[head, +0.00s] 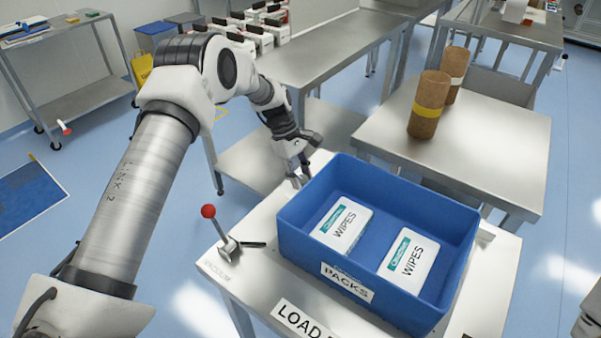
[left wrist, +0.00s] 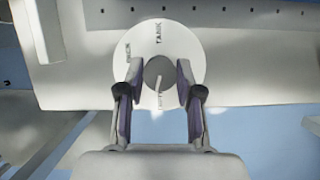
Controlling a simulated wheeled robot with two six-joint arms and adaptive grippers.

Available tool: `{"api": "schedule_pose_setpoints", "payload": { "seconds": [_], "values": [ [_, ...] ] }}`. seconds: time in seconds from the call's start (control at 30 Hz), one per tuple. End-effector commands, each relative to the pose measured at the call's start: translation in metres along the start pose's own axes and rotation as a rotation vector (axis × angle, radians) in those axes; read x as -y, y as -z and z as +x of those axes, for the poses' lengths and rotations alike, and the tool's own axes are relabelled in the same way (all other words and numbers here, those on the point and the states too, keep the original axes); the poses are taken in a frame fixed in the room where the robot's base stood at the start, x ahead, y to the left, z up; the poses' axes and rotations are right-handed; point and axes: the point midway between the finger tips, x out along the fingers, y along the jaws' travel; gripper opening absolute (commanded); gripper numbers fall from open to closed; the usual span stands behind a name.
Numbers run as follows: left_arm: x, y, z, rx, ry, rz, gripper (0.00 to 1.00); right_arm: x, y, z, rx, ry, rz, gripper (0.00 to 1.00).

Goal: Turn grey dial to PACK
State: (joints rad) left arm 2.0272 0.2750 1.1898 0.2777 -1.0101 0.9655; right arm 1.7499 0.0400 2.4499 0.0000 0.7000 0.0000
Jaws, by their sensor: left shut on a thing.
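The grey dial (left wrist: 156,71) sits at the centre of a round white plate (left wrist: 190,45) in the left wrist view. The plate reads TANK at its top; a label at its left and one at its bottom are too blurred to read surely. A pale pointer line on the dial points down toward the bottom label. My left gripper (left wrist: 160,82) has a finger on each side of the dial and is shut on it. In the head view, my left gripper (head: 299,176) is at the far left side of the blue bin, and the dial is hidden there.
A blue bin (head: 345,283) labelled PACKS holds two WIPES packs (head: 342,225) on the steel table, close beside my left gripper. A red-knobbed lever (head: 222,228) stands left of the bin. Cardboard rolls (head: 428,112) stand on the table behind.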

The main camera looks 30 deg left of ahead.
Motion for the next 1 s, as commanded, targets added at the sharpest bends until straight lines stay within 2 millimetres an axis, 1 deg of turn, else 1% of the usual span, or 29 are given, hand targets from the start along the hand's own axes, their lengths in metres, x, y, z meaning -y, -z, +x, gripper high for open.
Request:
{"api": "schedule_pose_setpoints", "payload": {
  "seconds": [0.03,0.1,0.33,1.0],
  "values": [
    [-0.0004,-0.0008,-0.0013,-0.001,0.016,0.035,0.00,0.0000,0.0000,-0.0050,0.000,0.000,0.000,0.31],
    [-0.0006,-0.0007,-0.0007,-0.001,0.041,0.095,0.00,0.0001,0.0000,-0.0078,0.000,0.000,0.000,0.31],
    [-0.0016,-0.0006,0.0005,-0.001,0.126,0.298,0.00,0.0001,0.0000,-0.0131,0.000,0.000,0.000,0.31],
    [-0.0041,-0.0020,0.0021,0.000,0.369,0.886,0.00,0.0001,0.0000,-0.0125,0.000,0.000,0.000,0.31]
  ]
}}
